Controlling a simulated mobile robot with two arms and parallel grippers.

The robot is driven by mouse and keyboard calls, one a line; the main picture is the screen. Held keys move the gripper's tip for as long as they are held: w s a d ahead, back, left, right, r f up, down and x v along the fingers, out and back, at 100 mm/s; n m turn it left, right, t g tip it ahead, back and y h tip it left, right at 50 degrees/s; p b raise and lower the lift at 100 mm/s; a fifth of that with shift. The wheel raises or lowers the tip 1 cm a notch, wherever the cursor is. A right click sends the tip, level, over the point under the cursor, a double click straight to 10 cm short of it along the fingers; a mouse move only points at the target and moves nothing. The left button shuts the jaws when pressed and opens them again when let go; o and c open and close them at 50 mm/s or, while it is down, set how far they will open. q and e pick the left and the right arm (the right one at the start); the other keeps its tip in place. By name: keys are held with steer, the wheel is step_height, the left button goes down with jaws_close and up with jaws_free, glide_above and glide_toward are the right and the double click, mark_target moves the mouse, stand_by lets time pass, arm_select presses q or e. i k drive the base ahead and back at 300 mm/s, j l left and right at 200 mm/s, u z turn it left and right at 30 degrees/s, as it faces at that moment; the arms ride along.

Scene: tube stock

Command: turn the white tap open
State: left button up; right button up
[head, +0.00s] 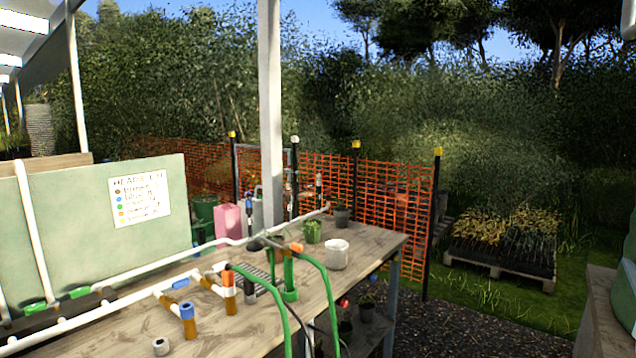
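A white pipe (130,312) runs along the wooden bench (205,340), with short side branches. One branch ends in an upright brown piece with a blue top (187,311). Another ends in an upright piece with an orange top (229,280). A green upright fitting (290,280) with an orange part near its top stands to their right. A small upright fitting (319,184) stands at the far end of the white pipe. I cannot tell which part, if any, is the white tap. Neither of my grippers shows in the head view.
A white pot (337,254) and a green plant pot (313,232) stand near the bench's right edge. Green hoses (328,290) arch over the front edge. A green board with a colour-key sign (141,201) stands behind. Orange mesh fence (395,205) closes the back; gravel lies right.

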mark_target(217, 268)
steer(key=i, duration=0.85)
